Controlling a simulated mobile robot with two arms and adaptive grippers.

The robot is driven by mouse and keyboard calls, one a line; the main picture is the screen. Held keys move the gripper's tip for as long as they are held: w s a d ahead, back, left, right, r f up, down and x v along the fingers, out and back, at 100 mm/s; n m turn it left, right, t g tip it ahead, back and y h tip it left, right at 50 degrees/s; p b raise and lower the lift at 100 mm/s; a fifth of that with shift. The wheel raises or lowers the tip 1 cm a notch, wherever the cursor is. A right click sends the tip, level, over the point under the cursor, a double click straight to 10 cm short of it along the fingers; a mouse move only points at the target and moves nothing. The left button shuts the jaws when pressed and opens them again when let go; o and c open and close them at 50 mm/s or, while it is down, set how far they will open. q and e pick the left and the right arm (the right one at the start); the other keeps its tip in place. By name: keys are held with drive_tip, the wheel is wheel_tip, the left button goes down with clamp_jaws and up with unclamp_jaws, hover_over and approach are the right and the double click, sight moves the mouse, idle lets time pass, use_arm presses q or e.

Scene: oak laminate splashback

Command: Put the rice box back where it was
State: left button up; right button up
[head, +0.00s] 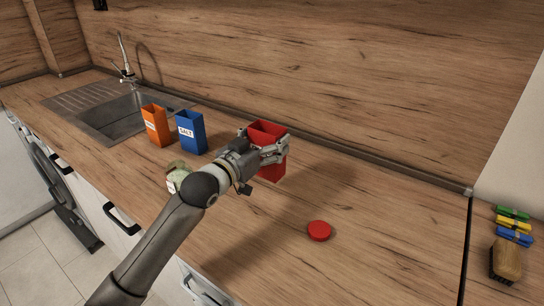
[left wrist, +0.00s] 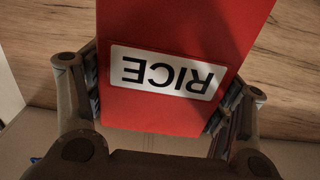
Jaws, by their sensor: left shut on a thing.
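The red rice box (head: 268,132) is upright with an open top, right of the blue box in the head view. My left gripper (head: 272,150) is shut on it, with fingers on two opposite sides. In the left wrist view the rice box (left wrist: 170,110) shows its white RICE label upside down between the fingers (left wrist: 165,105). My gripper hides part of the box in the head view. I cannot tell surely whether its base touches the counter. A round red lid (head: 319,231) lies on the counter, nearer the front. My right gripper is out of view.
A blue SALT box (head: 191,133) and an orange box (head: 155,125) stand open near the sink (head: 120,115). A small pale green container (head: 176,176) is partly hidden by my arm. Coloured clips (head: 513,225) and a brush (head: 506,260) lie far right. The counter's right part is mostly clear.

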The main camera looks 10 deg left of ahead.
use_arm(q)
drive_tip(key=w+f, duration=0.3)
drive_tip(key=f, duration=0.4)
drive_tip(key=shift+w+d+f+p, duration=0.15)
drive_tip(key=shift+w+f+p, duration=0.15)
drive_tip(key=shift+p, duration=0.1)
drive_tip(key=shift+f, duration=0.2)
drive_tip(key=o, duration=1.2)
drive_tip(key=shift+o, duration=0.2)
drive_tip(key=b+v, duration=0.1)
drive_tip(key=v, duration=1.1)
drive_tip(key=shift+r, duration=0.2)
